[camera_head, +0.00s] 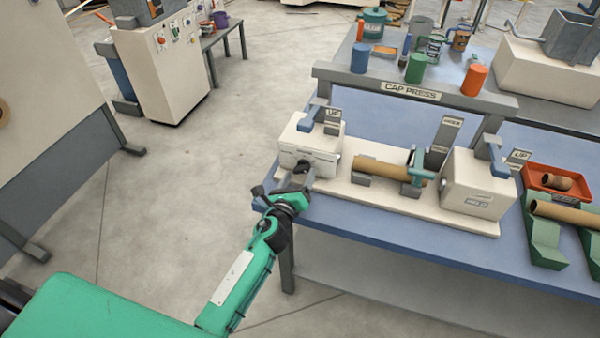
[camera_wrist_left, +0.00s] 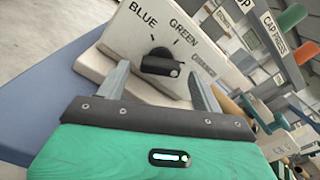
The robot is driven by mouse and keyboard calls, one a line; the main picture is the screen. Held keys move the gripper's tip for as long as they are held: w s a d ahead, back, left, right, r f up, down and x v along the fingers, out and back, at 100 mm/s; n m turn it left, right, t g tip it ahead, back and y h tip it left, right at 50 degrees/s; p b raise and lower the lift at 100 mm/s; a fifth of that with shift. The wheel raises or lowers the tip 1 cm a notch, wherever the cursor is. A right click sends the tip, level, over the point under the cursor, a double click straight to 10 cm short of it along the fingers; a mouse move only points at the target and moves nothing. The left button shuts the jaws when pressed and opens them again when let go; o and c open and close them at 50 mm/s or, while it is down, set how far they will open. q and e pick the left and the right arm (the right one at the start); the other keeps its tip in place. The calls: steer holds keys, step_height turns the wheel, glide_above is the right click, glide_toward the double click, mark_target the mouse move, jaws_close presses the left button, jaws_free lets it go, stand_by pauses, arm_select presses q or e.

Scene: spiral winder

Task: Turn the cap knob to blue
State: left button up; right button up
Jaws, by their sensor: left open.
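The cap knob (camera_wrist_left: 160,66) is a dark dial on the front of a white box. In the left wrist view, the words BLUE and GREEN are printed above it, with a third, hard-to-read word to the right. The knob's bar lies roughly level in the picture; I cannot tell for sure which word it points to. The white box (camera_head: 309,147) stands at the left end of the cap press in the head view. My left gripper (camera_head: 293,181) is open in front of it, its two fingers on either side of the knob in the wrist view. Contact cannot be told.
The cap press stands on a blue table (camera_head: 380,262). A brown tube (camera_head: 376,168) lies in its cradle between the left box and another white box (camera_head: 478,184). An orange tray (camera_head: 548,180) is at right.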

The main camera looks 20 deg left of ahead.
arm_select(q)
steer(key=shift+w, duration=0.9)
steer(key=c, duration=1)
arm_select(e)
steer(key=shift+s+a, duration=0.1)
steer(key=shift+a, duration=0.1)
